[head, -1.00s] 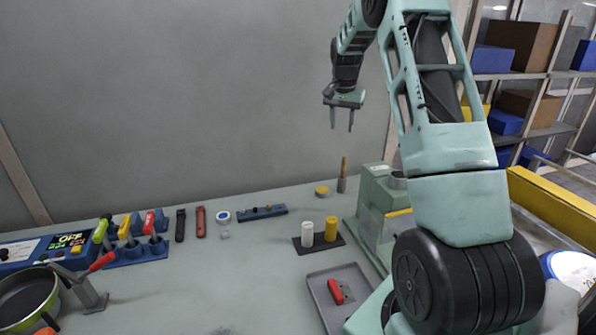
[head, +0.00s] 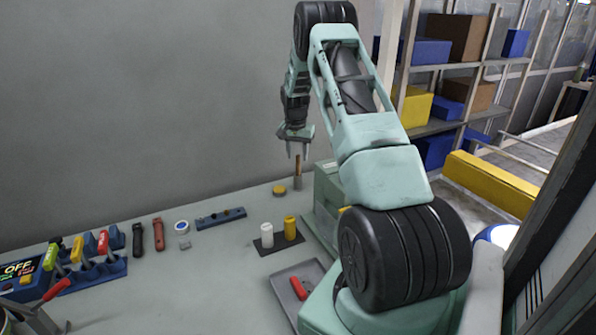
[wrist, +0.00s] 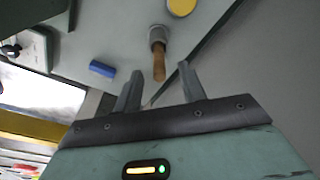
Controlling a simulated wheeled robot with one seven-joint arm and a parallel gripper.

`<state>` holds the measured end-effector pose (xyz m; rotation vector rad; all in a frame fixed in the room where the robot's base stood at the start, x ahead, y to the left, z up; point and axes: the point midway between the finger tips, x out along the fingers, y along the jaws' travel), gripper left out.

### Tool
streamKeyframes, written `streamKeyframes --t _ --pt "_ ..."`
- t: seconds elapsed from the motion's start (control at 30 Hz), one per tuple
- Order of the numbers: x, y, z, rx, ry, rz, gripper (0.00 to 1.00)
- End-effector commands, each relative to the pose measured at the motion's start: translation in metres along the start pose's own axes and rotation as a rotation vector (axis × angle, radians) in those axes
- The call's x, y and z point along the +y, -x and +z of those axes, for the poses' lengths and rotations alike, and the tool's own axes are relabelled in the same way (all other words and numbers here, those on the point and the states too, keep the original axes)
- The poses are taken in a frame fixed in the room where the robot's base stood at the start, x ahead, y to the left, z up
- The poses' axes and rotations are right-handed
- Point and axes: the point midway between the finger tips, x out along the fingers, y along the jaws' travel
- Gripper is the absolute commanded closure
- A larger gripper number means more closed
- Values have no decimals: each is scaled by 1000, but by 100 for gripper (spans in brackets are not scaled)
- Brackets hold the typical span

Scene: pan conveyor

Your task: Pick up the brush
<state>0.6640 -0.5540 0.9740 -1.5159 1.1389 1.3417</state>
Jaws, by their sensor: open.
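The brush (head: 298,167) stands upright near the back edge of the table, its brown wooden handle up and its lower end in or on a grey cylinder. The wrist view also shows its handle (wrist: 159,67). I cannot tell whether the grey part is a holder or the brush's own ferrule. My gripper (head: 298,153) points down just above the handle, fingers apart and empty. In the wrist view the handle's end lies between the lines of the two fingers (wrist: 160,70), with a visible gap on both sides.
A yellow round piece (head: 279,190) lies left of the brush. A green machine (head: 327,195) stands close on its right. White (head: 267,234) and yellow (head: 290,227) cylinders stand on a dark pad in front. A grey tray (head: 283,291) holds a red object. The wall is close behind.

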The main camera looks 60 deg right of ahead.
Motion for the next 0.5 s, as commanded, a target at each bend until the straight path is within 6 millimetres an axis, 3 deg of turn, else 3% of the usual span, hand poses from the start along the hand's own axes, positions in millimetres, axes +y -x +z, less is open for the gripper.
streamKeyframes --t 0.3,0.5 --pt "1 -40 -1 -4 -1 2 59" --pt "1 -50 -2 0 -1 -1 59"
